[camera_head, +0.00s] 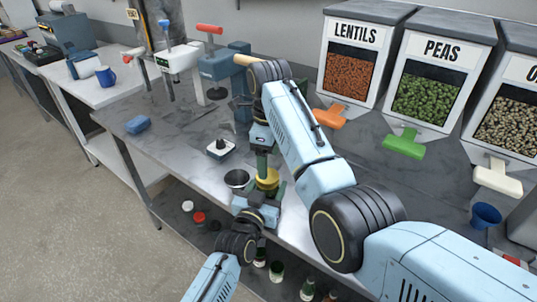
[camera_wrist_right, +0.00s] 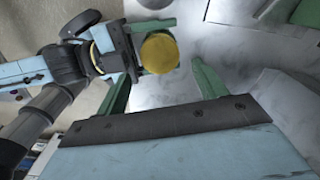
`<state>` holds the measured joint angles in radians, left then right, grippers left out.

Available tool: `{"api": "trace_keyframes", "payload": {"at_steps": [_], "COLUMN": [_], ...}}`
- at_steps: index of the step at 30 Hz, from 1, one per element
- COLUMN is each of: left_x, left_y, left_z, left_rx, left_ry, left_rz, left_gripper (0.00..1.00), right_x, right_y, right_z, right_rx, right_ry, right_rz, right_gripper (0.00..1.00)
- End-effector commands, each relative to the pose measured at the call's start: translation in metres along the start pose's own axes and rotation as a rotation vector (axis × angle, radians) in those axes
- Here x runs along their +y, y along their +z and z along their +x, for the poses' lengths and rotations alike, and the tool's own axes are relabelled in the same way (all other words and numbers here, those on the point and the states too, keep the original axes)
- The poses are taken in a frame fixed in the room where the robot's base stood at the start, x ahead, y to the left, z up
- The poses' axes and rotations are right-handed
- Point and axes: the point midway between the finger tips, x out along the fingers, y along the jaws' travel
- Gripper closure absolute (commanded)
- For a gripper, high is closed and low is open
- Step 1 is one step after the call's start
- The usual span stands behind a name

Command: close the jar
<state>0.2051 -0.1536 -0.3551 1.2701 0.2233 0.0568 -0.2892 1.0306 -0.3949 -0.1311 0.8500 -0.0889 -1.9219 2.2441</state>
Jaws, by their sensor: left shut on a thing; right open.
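The jar shows as a round yellow top (camera_head: 268,178) in the head view, at the front edge of the grey bench. In the right wrist view the yellow disc (camera_wrist_right: 160,53) sits between the green fingers of my left gripper. I cannot tell whether this disc is a seated lid or a loose one. My left gripper (camera_head: 262,194) is shut on the jar, whose body is mostly hidden. My right gripper (camera_head: 262,160) points down just above the yellow top. Its green fingers are open and apart (camera_wrist_right: 161,71), with nothing held between them.
A small white device with a black knob (camera_head: 220,147) and a blue block (camera_head: 138,124) lie farther left. Dispensers of lentils (camera_head: 348,76) and peas (camera_head: 427,100) stand behind. Several jars sit on the lower shelf.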

Motion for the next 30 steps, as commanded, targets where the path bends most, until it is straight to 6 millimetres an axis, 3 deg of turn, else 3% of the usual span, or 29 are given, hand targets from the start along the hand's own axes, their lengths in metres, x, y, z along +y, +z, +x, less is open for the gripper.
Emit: {"api": "trace_keyframes", "payload": {"at_steps": [5,8,30], "left_x": [0.0,0.0,0.0], "left_y": [0.001,0.001,0.001], "left_z": [0.0,0.0,0.0], "left_rx": [-0.002,-0.002,-0.002], "left_ry": [0.0,0.0,0.0], "left_rz": [0.0,0.0,-0.001], "left_gripper": [1.0,1.0,1.0], "right_x": [-0.003,-0.004,-0.007], "right_y": [0.002,0.004,0.017], "right_z": [-0.005,-0.01,-0.035], "right_rx": [-0.006,-0.009,0.034], "right_ry": [-0.015,-0.027,-0.085], "right_rz": [-0.174,-0.364,-1.965], "right_gripper": [0.3,0.3,0.3]}}
